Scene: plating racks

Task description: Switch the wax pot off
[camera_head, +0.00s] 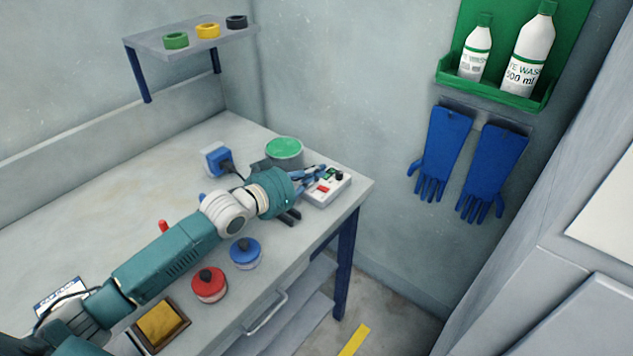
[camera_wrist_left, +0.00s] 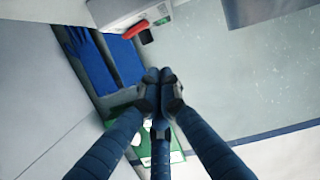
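The wax pot (camera_head: 284,151) is a grey pot with green wax on top, at the back right of the workbench. Beside it, near the bench's right end, a white control box (camera_head: 338,184) carries a red switch (camera_head: 323,188) and a small dark part. My right gripper is out of view.
A blue-topped jar (camera_head: 245,253), a red-topped jar (camera_head: 209,285) and a tray with a yellow pad (camera_head: 161,325) stand along the bench's front. A blue socket (camera_head: 217,159) is behind my arm. Blue gloves (camera_head: 441,150) hang on the wall.

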